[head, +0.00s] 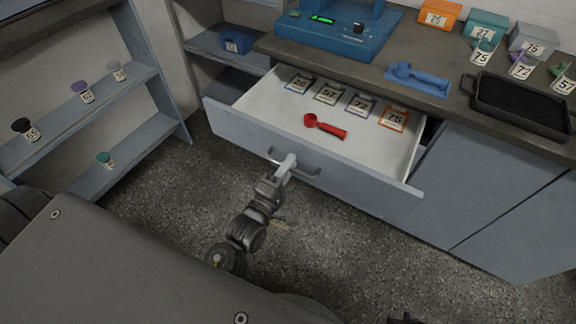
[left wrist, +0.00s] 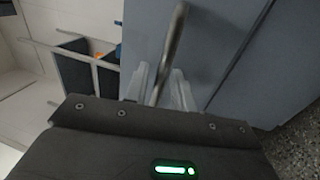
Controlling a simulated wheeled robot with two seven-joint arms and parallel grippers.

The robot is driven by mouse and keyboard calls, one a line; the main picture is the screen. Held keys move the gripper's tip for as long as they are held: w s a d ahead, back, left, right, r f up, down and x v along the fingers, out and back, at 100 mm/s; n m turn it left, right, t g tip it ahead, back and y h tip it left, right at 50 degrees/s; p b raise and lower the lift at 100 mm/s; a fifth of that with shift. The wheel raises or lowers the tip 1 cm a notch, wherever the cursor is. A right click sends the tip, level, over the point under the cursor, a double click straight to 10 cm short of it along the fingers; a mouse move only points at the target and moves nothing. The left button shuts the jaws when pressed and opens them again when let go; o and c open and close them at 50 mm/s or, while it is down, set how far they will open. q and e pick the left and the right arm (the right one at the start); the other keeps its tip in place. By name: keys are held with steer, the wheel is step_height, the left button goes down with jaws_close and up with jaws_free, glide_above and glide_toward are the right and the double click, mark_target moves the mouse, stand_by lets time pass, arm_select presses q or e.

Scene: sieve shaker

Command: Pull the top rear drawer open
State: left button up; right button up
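The top rear drawer (head: 310,163) is grey-blue and stands well out of the cabinet, its white inside showing. Its bar handle (head: 296,168) is on the front panel and also shows in the left wrist view (left wrist: 174,40). My left gripper (head: 287,163) is at the handle's left part. In the left wrist view its pale fingers (left wrist: 162,88) lie on both sides of the bar, and it looks shut on it. My right gripper cannot be made out; only a small dark part shows at the bottom edge of the head view.
In the drawer lie a red scoop (head: 325,126) and several numbered cards. The worktop (head: 440,95) carries a blue shaker (head: 335,30), a blue scoop (head: 418,78), a black tray (head: 518,104) and numbered boxes. A shelf (head: 95,105) with small jars stands left. The floor before the drawer is clear.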

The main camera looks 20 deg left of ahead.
arm_select(q)
steer(key=v, duration=1)
steer(key=shift+s, duration=0.4)
steer(key=shift+a+f, duration=0.1)
